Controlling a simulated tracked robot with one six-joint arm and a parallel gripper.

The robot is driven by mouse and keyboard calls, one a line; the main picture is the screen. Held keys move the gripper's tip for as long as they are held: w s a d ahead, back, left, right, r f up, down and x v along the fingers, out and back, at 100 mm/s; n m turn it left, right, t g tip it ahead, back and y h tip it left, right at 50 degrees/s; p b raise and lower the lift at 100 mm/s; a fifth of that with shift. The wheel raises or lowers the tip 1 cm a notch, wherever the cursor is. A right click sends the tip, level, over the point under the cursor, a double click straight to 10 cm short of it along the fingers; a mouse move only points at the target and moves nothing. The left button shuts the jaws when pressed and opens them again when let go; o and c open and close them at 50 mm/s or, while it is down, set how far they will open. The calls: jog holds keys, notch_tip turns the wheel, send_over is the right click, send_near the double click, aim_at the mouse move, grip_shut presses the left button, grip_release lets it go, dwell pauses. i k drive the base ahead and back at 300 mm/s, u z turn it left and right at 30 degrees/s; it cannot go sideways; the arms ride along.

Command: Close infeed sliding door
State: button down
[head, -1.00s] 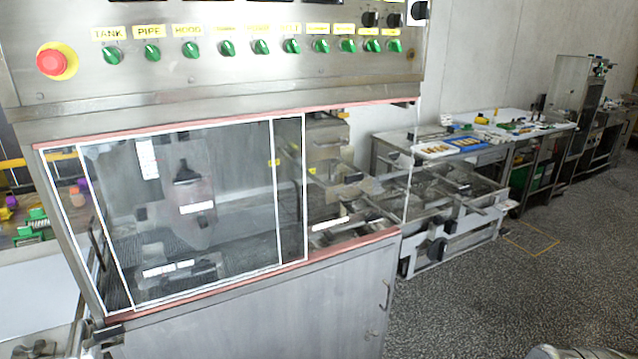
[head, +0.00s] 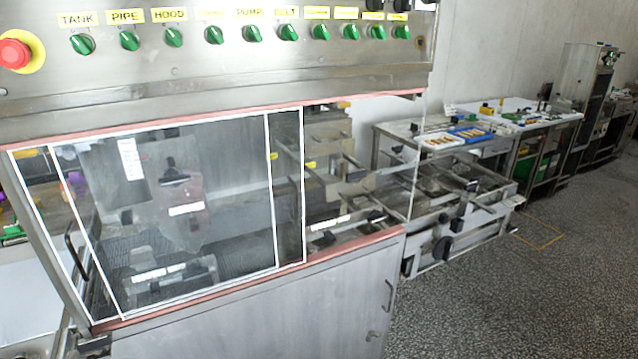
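The enrober's front opening has clear sliding door panels with white edges, set between red-pink rails (head: 345,246). Two panels overlap across the left and middle of the opening; I cannot tell which is the infeed door. One panel's outer edge (head: 303,180) stands at right of centre, and the opening right of it looks uncovered. A dark bar handle (head: 78,255) shows near the left edge of the panels. Machine parts and white labels show through the glass. My gripper is not in view.
A control panel (head: 215,60) with green knobs and a red emergency button (head: 15,53) is above the door. A steel conveyor frame (head: 455,225) stands to the right, with a work table (head: 520,115) behind. Speckled floor (head: 500,310) is clear at lower right.

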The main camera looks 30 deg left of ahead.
aim_at(295, 221)
jog(key=z, duration=0.3)
jog(key=k, duration=1)
jog(key=u, duration=2.1)
jog(key=i, duration=0.55)
jog(key=u, duration=0.1)
